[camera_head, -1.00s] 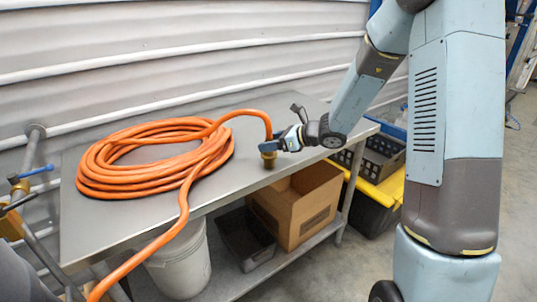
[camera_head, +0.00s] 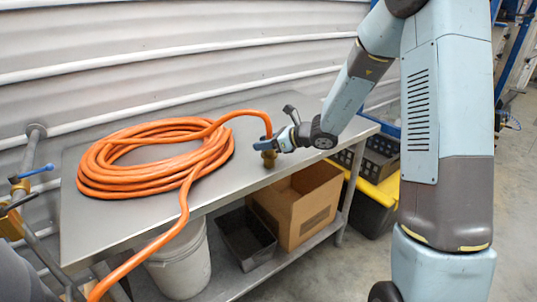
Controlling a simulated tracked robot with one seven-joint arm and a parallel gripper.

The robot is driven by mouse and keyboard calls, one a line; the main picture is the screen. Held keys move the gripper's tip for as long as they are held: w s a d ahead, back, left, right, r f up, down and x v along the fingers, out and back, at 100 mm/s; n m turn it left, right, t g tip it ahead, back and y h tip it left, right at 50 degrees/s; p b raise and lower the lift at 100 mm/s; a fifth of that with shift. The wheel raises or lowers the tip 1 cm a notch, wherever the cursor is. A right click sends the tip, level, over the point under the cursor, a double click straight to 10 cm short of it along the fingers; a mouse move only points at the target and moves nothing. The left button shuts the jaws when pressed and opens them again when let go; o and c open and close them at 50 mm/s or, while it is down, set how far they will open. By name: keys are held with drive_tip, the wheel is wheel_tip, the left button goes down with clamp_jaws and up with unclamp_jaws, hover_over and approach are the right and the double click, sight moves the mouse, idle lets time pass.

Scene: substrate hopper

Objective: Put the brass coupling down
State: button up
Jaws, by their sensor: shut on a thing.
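The brass coupling (camera_head: 269,158) is on the end of the orange hose (camera_head: 252,113), near the front right edge of the steel table (camera_head: 118,226). It points downward, at or just above the table top; I cannot tell whether it touches. My gripper (camera_head: 268,145) reaches in from the right and is shut on the coupling's upper part, just below where the hose bends down. The fingers hide part of the coupling. The rest of the hose lies coiled on the table to the left, and one length runs off the front edge.
A cardboard box (camera_head: 312,218), a dark tray (camera_head: 240,238) and a white bucket (camera_head: 178,262) are under the table top. A yellow-and-black bin (camera_head: 378,195) stands right of the table. A pipe with a blue-handled valve (camera_head: 36,172) is at the left. The table's front left is bare.

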clamp_jaws()
drive_tip(key=shift+r, duration=0.1)
